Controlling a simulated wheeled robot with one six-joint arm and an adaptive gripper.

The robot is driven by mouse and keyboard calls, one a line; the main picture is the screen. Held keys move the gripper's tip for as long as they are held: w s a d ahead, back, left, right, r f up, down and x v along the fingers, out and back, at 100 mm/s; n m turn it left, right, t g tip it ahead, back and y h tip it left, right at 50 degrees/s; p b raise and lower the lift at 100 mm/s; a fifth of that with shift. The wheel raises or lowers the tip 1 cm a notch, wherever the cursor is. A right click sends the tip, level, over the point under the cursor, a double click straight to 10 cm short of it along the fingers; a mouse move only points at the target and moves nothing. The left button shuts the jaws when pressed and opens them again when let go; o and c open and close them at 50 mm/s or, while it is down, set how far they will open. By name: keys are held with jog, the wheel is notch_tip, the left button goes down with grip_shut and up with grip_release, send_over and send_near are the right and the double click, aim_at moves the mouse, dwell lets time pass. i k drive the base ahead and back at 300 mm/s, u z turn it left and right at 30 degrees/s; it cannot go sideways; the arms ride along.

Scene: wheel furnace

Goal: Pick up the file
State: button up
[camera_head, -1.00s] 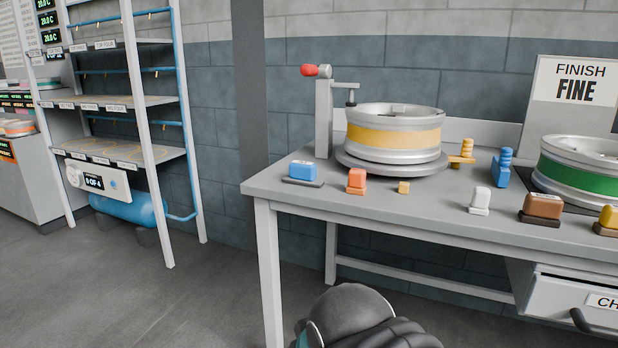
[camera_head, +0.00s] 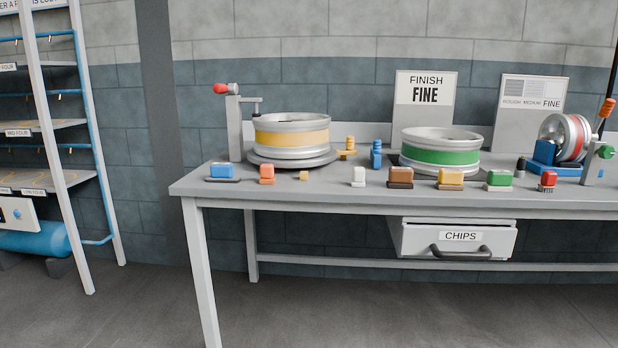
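A grey workbench (camera_head: 330,187) stands across the middle and right. A row of small tools lies along its front: a blue block on a dark plate (camera_head: 222,172), an orange block (camera_head: 266,174), a small yellow cube (camera_head: 304,176), a white piece (camera_head: 358,177), a brown block (camera_head: 400,177), a yellow block (camera_head: 451,178), a green block (camera_head: 499,180) and a red brush-like piece (camera_head: 547,181). None is labelled legibly, so I cannot tell which is the file. My gripper is not in view.
A yellow-banded wheel (camera_head: 291,137) sits on a turntable. A green-banded wheel (camera_head: 441,156) stands right of it, below a "FINISH FINE" sign (camera_head: 424,88). A "CHIPS" drawer (camera_head: 458,237) juts out under the bench. A shelf rack (camera_head: 62,160) is left. Floor in front is clear.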

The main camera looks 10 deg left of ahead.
aim_at(220, 172)
jog(key=z, duration=0.35)
jog(key=i, duration=0.5)
jog(key=u, duration=0.45)
jog(key=i, duration=1)
jog(key=u, duration=0.95)
